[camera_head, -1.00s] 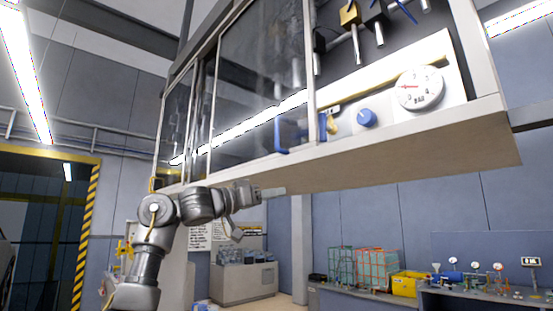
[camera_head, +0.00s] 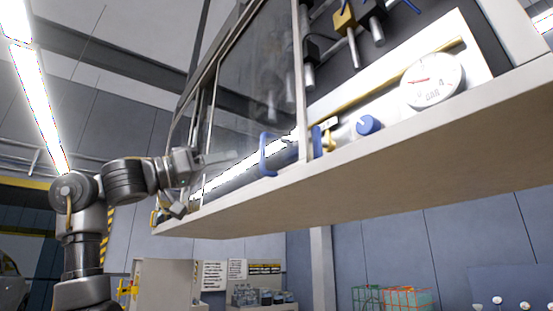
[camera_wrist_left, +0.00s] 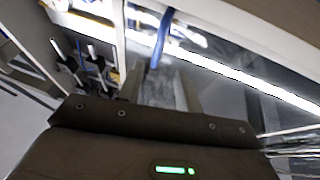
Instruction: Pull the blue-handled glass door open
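The glass door (camera_head: 245,90) of the raised cabinet has a blue handle (camera_head: 264,155) low on its right side. My left gripper (camera_head: 232,158) is in front of the glass, to the left of the handle and apart from it in the head view. In the left wrist view, the blue handle (camera_wrist_left: 160,40) stands just beyond the fingertips (camera_wrist_left: 158,78). The fingers look parted with nothing held between them. The door looks shut. My right gripper is not in view.
The cabinet's pale lower ledge (camera_head: 370,175) runs under the door and close to my left wrist.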

